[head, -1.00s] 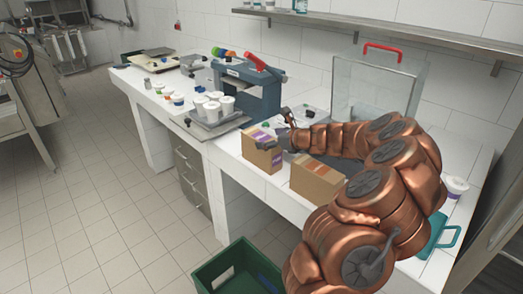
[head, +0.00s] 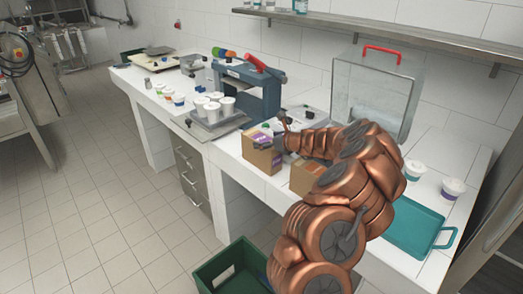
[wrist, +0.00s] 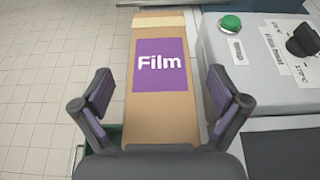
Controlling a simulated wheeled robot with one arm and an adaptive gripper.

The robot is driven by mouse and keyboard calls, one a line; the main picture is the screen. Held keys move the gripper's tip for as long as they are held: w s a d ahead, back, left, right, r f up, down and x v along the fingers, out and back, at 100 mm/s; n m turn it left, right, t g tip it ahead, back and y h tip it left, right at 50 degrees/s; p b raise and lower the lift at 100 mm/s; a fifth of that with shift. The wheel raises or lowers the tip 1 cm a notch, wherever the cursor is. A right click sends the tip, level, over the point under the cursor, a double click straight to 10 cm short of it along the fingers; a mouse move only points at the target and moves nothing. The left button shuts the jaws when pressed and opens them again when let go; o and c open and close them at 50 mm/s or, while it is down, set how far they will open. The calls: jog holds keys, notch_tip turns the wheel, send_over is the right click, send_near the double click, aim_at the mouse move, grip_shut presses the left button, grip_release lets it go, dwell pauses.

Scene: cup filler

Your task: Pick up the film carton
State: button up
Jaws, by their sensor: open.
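The film carton (head: 262,158) is a brown box with a purple label, standing near the front edge of the white counter. In the wrist view the carton (wrist: 150,107) fills the middle, its purple "Film" label facing the camera. My gripper (wrist: 160,90) is open, with one finger on the left and one on the right of the carton in that view. Gaps show between the fingers and the carton's sides, and nothing is held. In the head view my gripper (head: 281,134) is at the carton's upper right, partly hidden by my arm.
A second carton with an orange label (head: 302,182) stands close to the right, partly behind my arm. A blue machine (head: 248,88) and white cups (head: 213,108) are to the left. A grey unit with a green button (wrist: 230,23) sits beside the carton. A green crate (head: 222,279) is on the floor.

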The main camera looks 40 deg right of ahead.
jog(key=shift+x, duration=0.8)
grip_shut()
dwell(0.4)
jog(key=shift+r, duration=0.1)
